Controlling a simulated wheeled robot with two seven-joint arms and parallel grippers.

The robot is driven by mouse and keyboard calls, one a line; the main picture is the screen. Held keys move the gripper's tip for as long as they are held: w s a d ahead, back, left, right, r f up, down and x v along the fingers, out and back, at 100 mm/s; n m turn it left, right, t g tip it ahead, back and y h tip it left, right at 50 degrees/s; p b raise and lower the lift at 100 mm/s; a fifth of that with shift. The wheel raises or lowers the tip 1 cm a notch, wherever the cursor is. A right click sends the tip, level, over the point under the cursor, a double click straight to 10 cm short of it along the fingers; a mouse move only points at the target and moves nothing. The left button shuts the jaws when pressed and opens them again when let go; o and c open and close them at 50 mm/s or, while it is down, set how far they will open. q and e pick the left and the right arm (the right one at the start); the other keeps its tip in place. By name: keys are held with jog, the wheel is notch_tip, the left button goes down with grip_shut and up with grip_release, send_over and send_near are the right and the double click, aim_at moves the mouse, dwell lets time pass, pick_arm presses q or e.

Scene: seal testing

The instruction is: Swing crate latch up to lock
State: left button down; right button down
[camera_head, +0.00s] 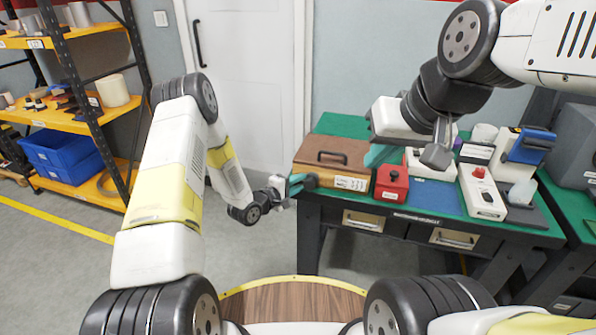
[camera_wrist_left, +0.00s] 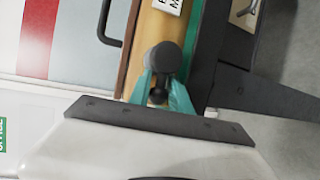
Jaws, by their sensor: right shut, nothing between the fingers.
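The wooden crate (camera_head: 328,156) sits at the left end of the green table, with its lid shut and a dark handle on top. My left gripper (camera_head: 296,184) is at the crate's front left corner. There a dark rounded latch knob (camera_head: 310,181) sticks out. In the left wrist view the teal fingers (camera_wrist_left: 161,95) lie on both sides of the latch knob (camera_wrist_left: 165,59). I cannot tell whether they press on it. My right gripper (camera_head: 378,155) is shut and empty, above the table just right of the crate.
A red box (camera_head: 392,183) stands close to the crate's right side. A blue mat (camera_head: 436,197), a white unit with a red button (camera_head: 481,190) and a blue-topped device (camera_head: 527,147) are further right. Open floor (camera_head: 250,250) lies left of the table. Yellow shelving (camera_head: 70,120) stands far left.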

aim_at(311, 173)
pick_arm(q)
jog(key=shift+r, duration=0.1)
jog(key=m+y, duration=0.1)
jog(key=r+m+y, duration=0.1)
jog(key=m, duration=0.1)
jog(key=shift+d+r, duration=0.2)
jog(key=m+y, duration=0.1)
jog(key=r+m+y, duration=0.1)
jog(key=d+m, duration=0.1)
jog(key=m, duration=0.1)
jog(key=shift+s+r+y, duration=0.2)
jog(key=shift+s+y, duration=0.05)
jog(key=shift+y, duration=0.15)
jog(key=m+y, duration=0.1)
jog(key=d+m+y, duration=0.1)
jog(key=m, duration=0.1)
jog(key=shift+s+d+r+t, duration=0.2)
jog(key=shift+r+t, duration=0.1)
jog(key=shift+s+d+m+t+y, duration=0.1)
jog(key=shift+d+m+t+y, duration=0.15)
jog(key=shift+m+y, duration=0.3)
jog(key=shift+s+d+m+t+y, duration=0.1)
jog(key=shift+d+m+t+y, duration=0.1)
jog(key=shift+m+y, duration=0.3)
jog(key=c, duration=1.5)
grip_release()
jog(key=shift+c, duration=0.2)
